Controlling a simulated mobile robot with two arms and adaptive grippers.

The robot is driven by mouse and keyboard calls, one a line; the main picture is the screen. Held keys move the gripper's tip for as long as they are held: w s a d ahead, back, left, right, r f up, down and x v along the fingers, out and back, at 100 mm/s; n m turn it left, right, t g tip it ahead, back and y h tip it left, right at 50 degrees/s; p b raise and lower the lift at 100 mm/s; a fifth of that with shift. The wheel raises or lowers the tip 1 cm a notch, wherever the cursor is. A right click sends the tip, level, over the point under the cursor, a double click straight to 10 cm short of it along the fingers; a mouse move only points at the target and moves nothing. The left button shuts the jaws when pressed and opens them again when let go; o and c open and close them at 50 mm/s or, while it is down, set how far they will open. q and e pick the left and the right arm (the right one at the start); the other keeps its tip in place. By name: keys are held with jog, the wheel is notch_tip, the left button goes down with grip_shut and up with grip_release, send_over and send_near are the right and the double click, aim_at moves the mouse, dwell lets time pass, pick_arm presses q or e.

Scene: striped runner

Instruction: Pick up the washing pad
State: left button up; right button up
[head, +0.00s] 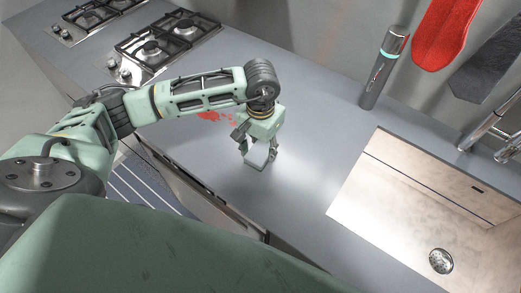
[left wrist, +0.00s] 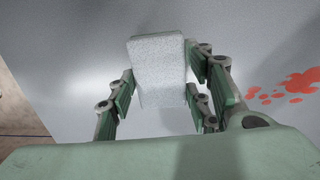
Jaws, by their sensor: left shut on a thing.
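The washing pad is a pale grey-white block. In the left wrist view the washing pad (left wrist: 160,72) sits between the two fingers of my left gripper (left wrist: 160,95), which is shut on it. In the head view my left gripper (head: 258,155) points down over the grey counter, and the pad (head: 256,158) shows small and partly hidden between its fingers. I cannot tell from these views whether the pad touches the counter or is just above it. My right gripper is not in view.
Red stains (head: 210,116) mark the counter (head: 310,140) beside the gripper. A sink (head: 400,210) lies at right, with a grey bottle (head: 384,68) behind it. Gas burners (head: 165,42) stand at the back left. A red mitt (head: 446,35) hangs on the wall.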

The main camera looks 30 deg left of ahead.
pick_arm(q)
notch_tip(320, 180, up, 3)
jog(key=shift+w+f+b, duration=0.1)
jog(key=shift+f+b, duration=0.05)
jog(key=shift+b, duration=0.7)
jog(key=d+r+b, duration=0.4)
jog(key=d+r, duration=0.3)
jog(key=d, duration=0.4)
jog(key=shift+w+d, duration=0.35)
jog(key=shift+w, duration=0.1)
jog(key=shift+r, duration=0.1)
jog(key=o, duration=0.4)
jog(key=c, duration=0.5)
